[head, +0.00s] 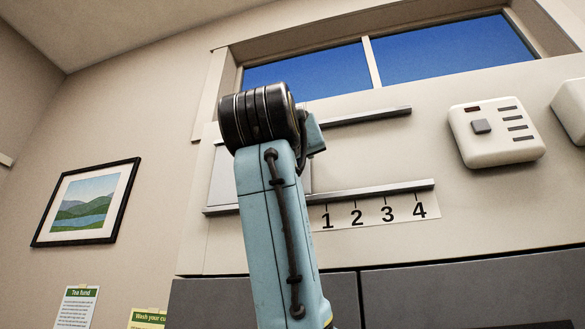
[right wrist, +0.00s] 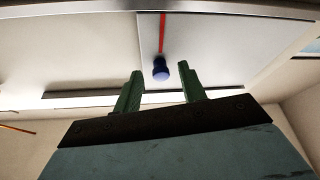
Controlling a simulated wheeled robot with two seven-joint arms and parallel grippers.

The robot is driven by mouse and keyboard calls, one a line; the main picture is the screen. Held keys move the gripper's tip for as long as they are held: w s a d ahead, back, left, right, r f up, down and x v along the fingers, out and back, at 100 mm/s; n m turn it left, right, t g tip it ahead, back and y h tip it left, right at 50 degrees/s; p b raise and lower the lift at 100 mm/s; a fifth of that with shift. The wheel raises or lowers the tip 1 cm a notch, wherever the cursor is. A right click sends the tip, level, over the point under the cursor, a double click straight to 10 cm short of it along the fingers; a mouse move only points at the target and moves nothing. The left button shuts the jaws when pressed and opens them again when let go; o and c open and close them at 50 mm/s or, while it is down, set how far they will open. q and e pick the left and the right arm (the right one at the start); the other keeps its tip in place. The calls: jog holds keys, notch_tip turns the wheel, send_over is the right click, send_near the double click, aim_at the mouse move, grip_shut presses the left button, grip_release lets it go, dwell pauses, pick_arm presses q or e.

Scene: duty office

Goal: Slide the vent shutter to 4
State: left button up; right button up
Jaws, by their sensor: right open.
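The vent shutter (head: 221,176) is a pale panel between two grey rails, partly hidden behind my right arm in the head view. Its visible right edge is just left of the 1 on the number strip (head: 372,213), which reads 1 to 4. Contact with the knob is not visible. The head view hides this gripper. My left gripper is not in view.
The upper rail (head: 368,117) and lower rail (head: 375,192) run right along the wall. A white control box (head: 495,131) is mounted farther right. A window is above, grey cabinets (head: 460,291) below, and a framed picture (head: 87,203) at left. The wall between the rails, right of the shutter, looks clear.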

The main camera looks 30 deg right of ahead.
jog(key=shift+w+d, duration=0.1)
jog(key=shift+w, duration=0.05)
jog(key=shift+c, duration=0.4)
grip_shut()
